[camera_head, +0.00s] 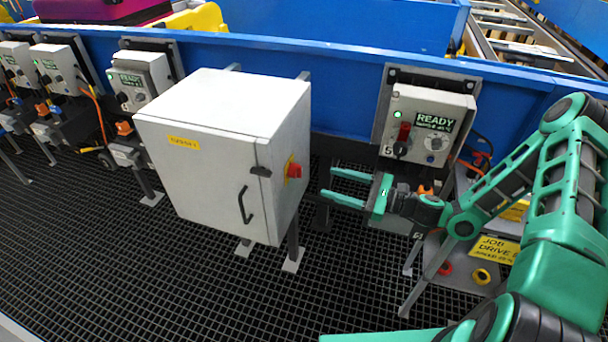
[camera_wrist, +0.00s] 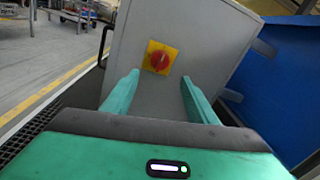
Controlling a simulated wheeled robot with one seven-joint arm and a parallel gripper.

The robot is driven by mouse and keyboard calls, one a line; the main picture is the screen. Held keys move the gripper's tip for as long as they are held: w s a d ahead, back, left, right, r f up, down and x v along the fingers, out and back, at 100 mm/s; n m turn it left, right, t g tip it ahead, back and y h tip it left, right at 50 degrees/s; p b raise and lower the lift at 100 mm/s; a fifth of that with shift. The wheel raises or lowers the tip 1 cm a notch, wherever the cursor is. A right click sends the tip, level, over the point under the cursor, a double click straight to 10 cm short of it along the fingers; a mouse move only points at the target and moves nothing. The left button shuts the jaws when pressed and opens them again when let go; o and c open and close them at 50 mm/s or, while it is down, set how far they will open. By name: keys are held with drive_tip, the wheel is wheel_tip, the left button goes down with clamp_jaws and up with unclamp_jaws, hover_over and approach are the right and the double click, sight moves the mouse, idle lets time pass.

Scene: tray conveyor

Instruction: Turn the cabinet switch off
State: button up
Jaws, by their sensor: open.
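The cabinet (camera_head: 192,183) is a white-grey box on legs in the middle of the head view, its door closed with a black handle. Its switch (camera_head: 294,170) is a red rotary knob on a yellow plate on the right side wall. In the wrist view the switch (camera_wrist: 159,60) sits between and beyond my fingertips, and the cabinet side (camera_wrist: 205,45) fills the middle. My gripper (camera_head: 347,187) is to the right of the switch, open and empty, its fingers pointing at the cabinet side. It looks apart from the knob. I cannot tell the knob's exact setting.
A blue conveyor wall (camera_head: 345,52) runs behind the cabinet. A control box marked READY (camera_head: 429,125) stands behind and right of my gripper. Several similar boxes line the left. A yellow sign (camera_head: 496,249) is at lower right. The dark grated floor in front is clear.

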sight(296, 171)
drive_tip(key=x, duration=1)
drive_tip(key=shift+a, duration=0.2)
drive_tip(key=shift+c, duration=0.7)
drive_tip(key=c, duration=0.9)
drive_tip(key=shift+d, duration=0.1)
